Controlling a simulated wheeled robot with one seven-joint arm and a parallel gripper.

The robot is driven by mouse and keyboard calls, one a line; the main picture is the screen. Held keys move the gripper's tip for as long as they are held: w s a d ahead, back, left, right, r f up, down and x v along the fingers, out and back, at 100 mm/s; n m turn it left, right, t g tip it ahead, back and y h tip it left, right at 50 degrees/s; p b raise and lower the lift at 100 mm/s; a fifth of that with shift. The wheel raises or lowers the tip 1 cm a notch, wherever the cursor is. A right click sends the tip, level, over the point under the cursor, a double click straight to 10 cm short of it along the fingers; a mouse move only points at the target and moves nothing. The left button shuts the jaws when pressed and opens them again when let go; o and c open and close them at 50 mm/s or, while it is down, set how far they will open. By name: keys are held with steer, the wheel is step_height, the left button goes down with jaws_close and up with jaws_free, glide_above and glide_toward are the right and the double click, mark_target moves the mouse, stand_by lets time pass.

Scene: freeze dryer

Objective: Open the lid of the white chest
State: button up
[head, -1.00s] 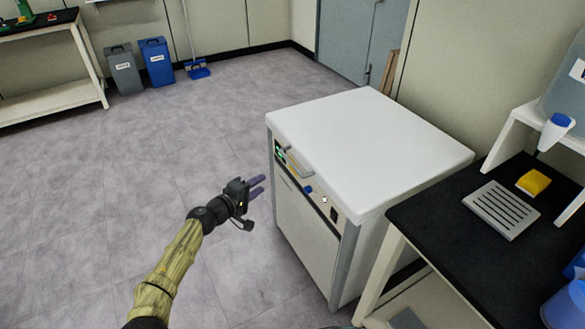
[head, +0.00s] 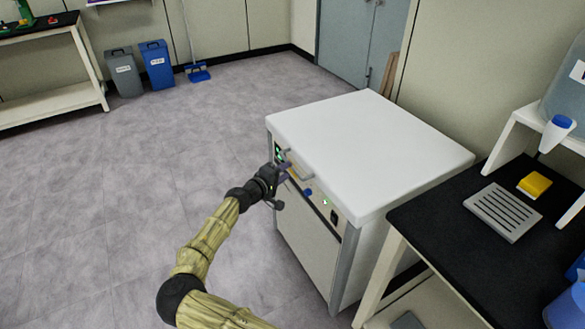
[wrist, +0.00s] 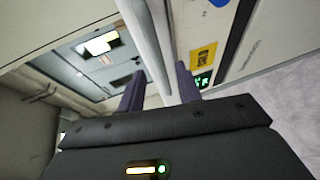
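The white chest (head: 322,241) stands on the floor, right of centre in the head view. Its smooth white lid (head: 370,140) lies flat and closed. A pale bar handle (head: 303,175) sits on the lid's front edge, above the control panel (head: 325,203). My gripper (head: 287,171) is at the left part of the chest's front, close to the handle. In the wrist view, the two dark purple fingers of my gripper (wrist: 160,82) are apart, with the handle bar (wrist: 148,42) running between them. I cannot tell whether either finger touches it.
A black-topped bench (head: 440,225) stands close on the chest's right, with a slotted grey tray (head: 503,210) and a yellow block (head: 534,185) on it. Grey and blue bins (head: 156,64) stand at the back wall. The floor left of the chest is open.

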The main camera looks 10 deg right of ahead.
mark_target(292, 167)
steer(key=x, duration=0.4)
steer(key=shift+w+d+f, duration=0.1)
steer(key=shift+w+d, duration=0.15)
steer(key=shift+d, duration=0.05)
jaws_close()
